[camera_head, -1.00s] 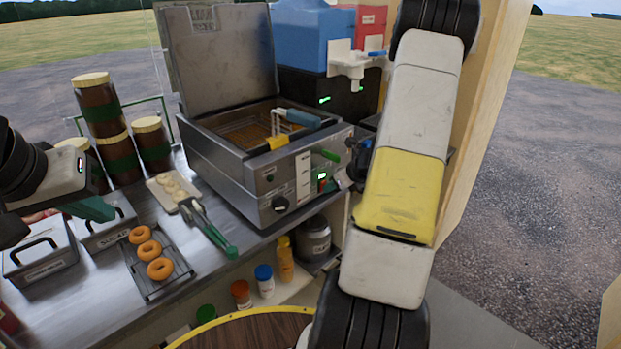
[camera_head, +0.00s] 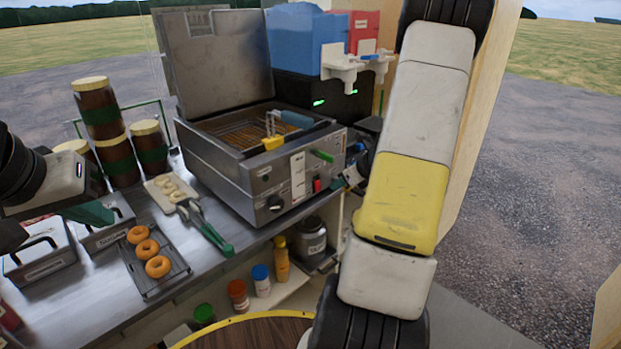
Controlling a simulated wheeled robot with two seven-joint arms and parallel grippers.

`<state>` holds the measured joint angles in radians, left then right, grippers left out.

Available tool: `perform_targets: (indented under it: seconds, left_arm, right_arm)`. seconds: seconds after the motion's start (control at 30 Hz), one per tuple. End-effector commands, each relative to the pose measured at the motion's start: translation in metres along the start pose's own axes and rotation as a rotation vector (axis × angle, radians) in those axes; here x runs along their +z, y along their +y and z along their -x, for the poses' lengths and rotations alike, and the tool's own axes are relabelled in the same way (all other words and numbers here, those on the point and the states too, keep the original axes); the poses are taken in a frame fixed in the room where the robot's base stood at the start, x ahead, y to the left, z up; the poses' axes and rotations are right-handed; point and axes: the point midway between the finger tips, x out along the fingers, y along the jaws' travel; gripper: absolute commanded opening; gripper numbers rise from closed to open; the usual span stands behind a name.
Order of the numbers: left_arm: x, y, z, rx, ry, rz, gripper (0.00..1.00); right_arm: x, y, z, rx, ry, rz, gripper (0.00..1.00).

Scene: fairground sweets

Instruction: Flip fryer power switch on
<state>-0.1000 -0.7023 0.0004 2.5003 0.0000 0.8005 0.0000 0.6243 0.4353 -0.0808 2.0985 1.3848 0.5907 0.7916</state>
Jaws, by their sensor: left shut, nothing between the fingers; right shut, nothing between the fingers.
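The fryer (camera_head: 238,193) is a steel box on the counter with its lid raised at the back. Its front panel has a dark knob (camera_head: 275,203), a pale label strip and a small red switch (camera_head: 317,185) at the right end. No green glow shows beside the switch; its exact tilt is too small to tell. My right gripper (camera_head: 345,180) is shut and empty, just right of the switch and apart from it, partly hidden by my arm.
A basket with a blue handle (camera_head: 296,120) sits in the fryer. Tongs (camera_head: 208,231), a doughnut rack (camera_head: 172,278), stacked jars (camera_head: 102,115) and lidded bins (camera_head: 40,250) crowd the counter. Drink dispensers (camera_head: 301,42) stand behind. Bottles (camera_head: 281,258) fill the shelf below.

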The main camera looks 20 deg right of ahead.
Motion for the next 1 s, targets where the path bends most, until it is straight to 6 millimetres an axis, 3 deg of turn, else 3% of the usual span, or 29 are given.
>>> perform_targets:
  seconds: [0.2,0.4,1.0]
  left_arm:
    - [0.000,0.000,0.000,0.000,-0.001,0.000,0.00]
    - [0.000,0.000,-0.001,0.000,-0.002,0.000,0.00]
    - [0.000,0.000,-0.001,0.000,-0.002,0.000,0.00]
  right_arm:
    - [0.001,0.000,0.047,-0.002,-0.001,0.001,0.00]
    - [0.000,0.000,0.073,-0.001,0.001,0.001,0.00]
    - [-0.005,0.000,0.077,0.001,0.004,-0.004,0.00]
